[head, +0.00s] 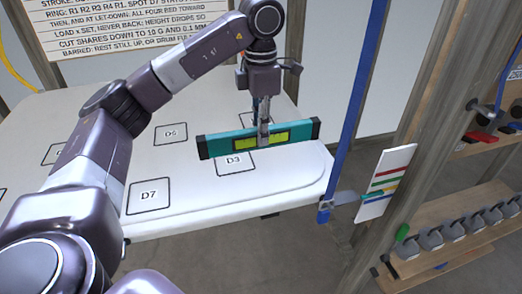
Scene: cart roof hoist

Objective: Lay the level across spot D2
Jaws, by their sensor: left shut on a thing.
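The level (217,144) is a teal bar with black ends and yellow-green windows. My left gripper (264,138) is shut on its middle and holds it above the white board, near the right end. Spot D3 (235,160) shows just below the level and is partly covered by it. Another marked square (285,118) shows behind the level; its label is hidden by my gripper and the level, so I cannot read whether it is D2. I cannot tell how far the level is above the board. My right gripper is not in view.
The white board (200,205) also bears squares D7 (149,196) and D6 (171,133). A blue strap (349,115) hangs at its right edge, beside a card with coloured stripes (386,180). A wooden shelf (440,235) with several grey shackle-like pieces stands at right.

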